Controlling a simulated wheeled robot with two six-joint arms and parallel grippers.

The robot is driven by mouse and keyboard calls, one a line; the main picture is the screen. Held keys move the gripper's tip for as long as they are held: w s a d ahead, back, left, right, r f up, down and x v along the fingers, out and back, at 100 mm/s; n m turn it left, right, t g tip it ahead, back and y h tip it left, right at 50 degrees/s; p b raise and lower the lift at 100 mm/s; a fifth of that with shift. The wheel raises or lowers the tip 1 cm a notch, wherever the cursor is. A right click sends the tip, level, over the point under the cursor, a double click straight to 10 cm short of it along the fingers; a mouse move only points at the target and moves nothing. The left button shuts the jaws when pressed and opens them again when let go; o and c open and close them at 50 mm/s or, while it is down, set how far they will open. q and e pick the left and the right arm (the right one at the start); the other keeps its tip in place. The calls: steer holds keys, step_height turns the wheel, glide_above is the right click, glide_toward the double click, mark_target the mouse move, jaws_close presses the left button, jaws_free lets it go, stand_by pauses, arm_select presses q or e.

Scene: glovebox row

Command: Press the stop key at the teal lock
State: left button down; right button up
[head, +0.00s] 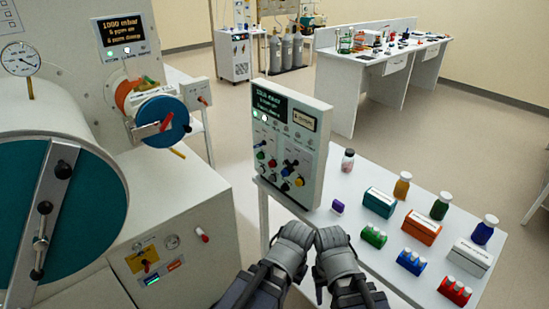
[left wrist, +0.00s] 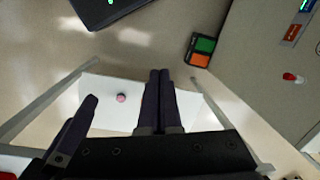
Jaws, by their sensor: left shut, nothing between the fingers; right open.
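The large teal round door (head: 75,215) of the lock is at the left of the head view. On the cabinet below it is a small panel with a green strip (head: 152,281) and a red strip (head: 176,264). In the left wrist view a black box carries a green key (left wrist: 205,44) and an orange key (left wrist: 198,60); I cannot read any label. My left gripper (left wrist: 160,75) is shut and empty, pointing at open space, apart from the keys. My right gripper (head: 336,250) is open beside the left one; its fingertips are hard to make out.
A control pedestal (head: 313,160) with several knobs stands ahead. A white bench (head: 370,180) with several bottles and coloured boxes is at the right. A smaller blue round door (head: 163,122) is farther back. A red knob (head: 202,235) sticks out from the cabinet.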

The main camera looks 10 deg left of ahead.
arm_select(q)
steer(key=shift+w+a, duration=0.1)
steer(key=shift+w, duration=0.25)
arm_select(e)
steer(key=shift+w+a, duration=0.1)
steer(key=shift+w, duration=0.2)
arm_select(q)
steer(key=w+a+f+n+t+b, duration=0.1)
steer(key=w+a+n+t+b, duration=0.2)
steer(key=w, duration=0.5)
steer(key=w+a+f+n+t+h+b, duration=0.1)
steer(key=w+a+t+b, duration=0.1)
steer(key=w+t+b, duration=0.5)
steer(key=w+a+f+n+t+b, duration=0.1)
steer(key=w+a+n+b, duration=0.15)
steer(key=w, duration=0.75)
steer(key=w+a+r+n+t+b, duration=0.2)
steer(key=w+a+r+t+b, duration=0.1)
steer(key=a+r+t+b, duration=0.1)
steer(key=w+a+r+n+t+y+b, duration=0.1)
steer(key=w+a+r+t+b, duration=0.2)
steer(key=a+r+t, duration=0.3)
steer(key=shift+a+r+n+t+y+b, duration=0.35)
steer(key=shift+a+r, duration=0.3)
steer(key=shift+a, duration=0.3)
arm_select(e)
step_height(320, 180, down, 20)
steer(key=shift+f, duration=0.1)
